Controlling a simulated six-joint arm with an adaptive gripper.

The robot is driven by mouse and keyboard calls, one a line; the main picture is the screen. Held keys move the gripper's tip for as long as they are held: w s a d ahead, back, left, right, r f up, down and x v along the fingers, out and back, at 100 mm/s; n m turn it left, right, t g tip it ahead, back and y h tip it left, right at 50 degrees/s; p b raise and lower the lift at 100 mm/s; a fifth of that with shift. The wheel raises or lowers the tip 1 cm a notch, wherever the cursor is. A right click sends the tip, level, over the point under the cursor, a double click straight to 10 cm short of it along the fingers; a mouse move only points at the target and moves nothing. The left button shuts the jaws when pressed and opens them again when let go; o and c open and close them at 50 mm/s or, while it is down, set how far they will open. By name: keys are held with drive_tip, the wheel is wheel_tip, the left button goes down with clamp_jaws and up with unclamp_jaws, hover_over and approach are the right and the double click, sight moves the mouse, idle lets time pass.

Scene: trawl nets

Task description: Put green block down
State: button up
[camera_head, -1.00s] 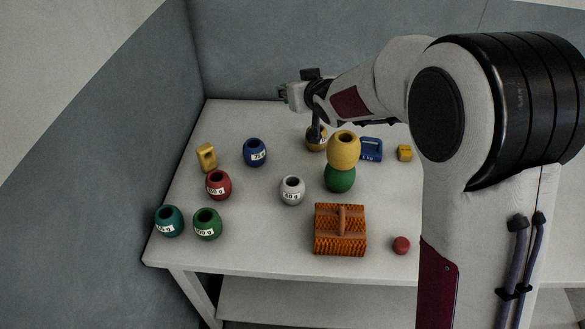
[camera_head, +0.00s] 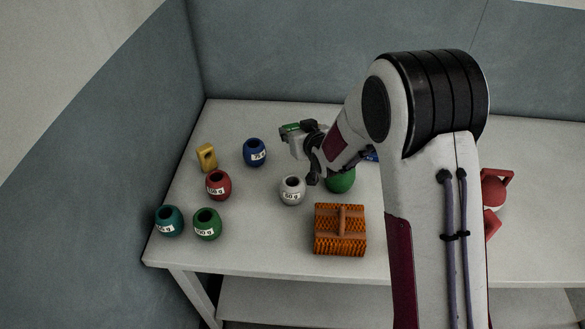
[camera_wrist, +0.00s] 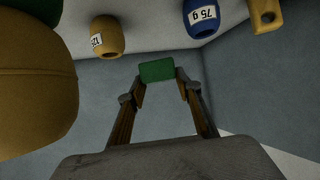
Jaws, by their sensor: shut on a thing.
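The green block (camera_wrist: 157,70) is held between the two fingertips of my gripper (camera_wrist: 158,85) in the wrist view. In the head view the green block (camera_head: 291,128) shows at the tip of my gripper (camera_head: 296,136), toward the back of the table. The gripper is shut on it and seems to hold it above the table (camera_head: 232,122). The block's underside and its exact height are hidden. A blue 75 g pot (camera_head: 255,152) stands to the left of the gripper.
A white pot (camera_head: 292,190), red pot (camera_head: 218,186), yellow holed block (camera_head: 206,157) and orange basket (camera_head: 340,230) stand nearby. The back-left table is clear.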

drive_tip(key=shift+f, duration=0.25)
drive_tip(key=shift+f, duration=3)
drive_tip(key=shift+f, duration=0.1)
drive_tip(key=shift+f, duration=1.8)
drive_tip(key=shift+f, duration=0.6)
drive_tip(key=o, duration=1.1)
